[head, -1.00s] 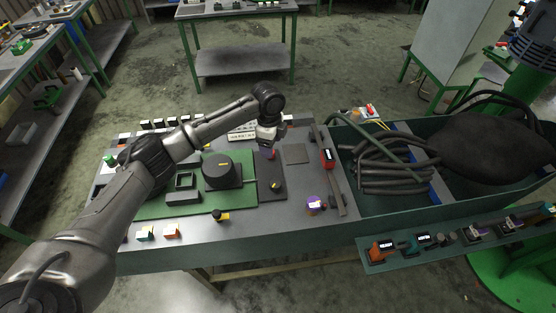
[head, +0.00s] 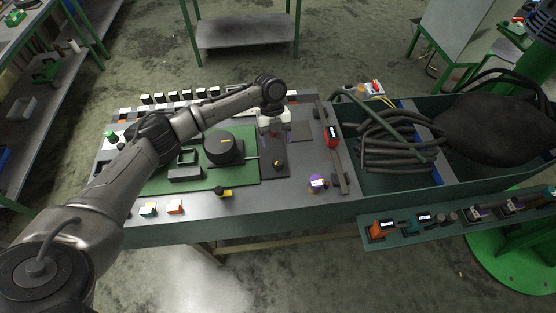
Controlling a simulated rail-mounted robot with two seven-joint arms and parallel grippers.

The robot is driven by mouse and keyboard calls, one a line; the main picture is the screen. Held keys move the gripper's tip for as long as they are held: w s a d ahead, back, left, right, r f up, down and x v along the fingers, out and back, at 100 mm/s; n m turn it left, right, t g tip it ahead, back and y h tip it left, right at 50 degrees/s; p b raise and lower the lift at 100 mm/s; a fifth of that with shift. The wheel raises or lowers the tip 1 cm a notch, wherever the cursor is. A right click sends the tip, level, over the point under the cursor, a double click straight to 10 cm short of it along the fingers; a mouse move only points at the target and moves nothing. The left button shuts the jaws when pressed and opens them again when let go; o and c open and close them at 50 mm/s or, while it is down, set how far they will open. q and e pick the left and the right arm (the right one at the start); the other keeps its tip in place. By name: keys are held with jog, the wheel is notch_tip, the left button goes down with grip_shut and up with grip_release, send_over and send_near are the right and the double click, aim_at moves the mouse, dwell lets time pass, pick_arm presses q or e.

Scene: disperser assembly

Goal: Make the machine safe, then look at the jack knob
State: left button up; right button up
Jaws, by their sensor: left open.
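A large black round knob (head: 224,148) with a yellow mark stands on the green plate (head: 225,181) in the middle of the bench. A smaller black knob (head: 279,163) with a yellow mark sits on a dark plate to its right. I cannot tell which one is the jack knob. My left gripper (head: 272,131) is open above the bench, behind the smaller knob and apart from it; its fingertips are small and hard to make out. A small box with a red part (head: 376,87) stands behind the bench's right half. My right gripper is not in view.
A red device (head: 332,136) lies beside a long dark bar (head: 336,158). A purple round part (head: 316,184) and a yellow-black part (head: 222,193) sit near the front edge. A green trough (head: 395,204) with dark hoses (head: 399,155) adjoins on the right.

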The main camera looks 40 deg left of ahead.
aim_at(278, 160)
pick_arm(q)
jog(key=x, duration=0.7)
jog(key=shift+f, duration=0.4)
jog(key=shift+s+d+f, duration=0.15)
jog(key=shift+f, duration=0.35)
jog(key=c, duration=0.9)
jog(key=shift+c, duration=0.2)
jog(key=shift+p, duration=0.35)
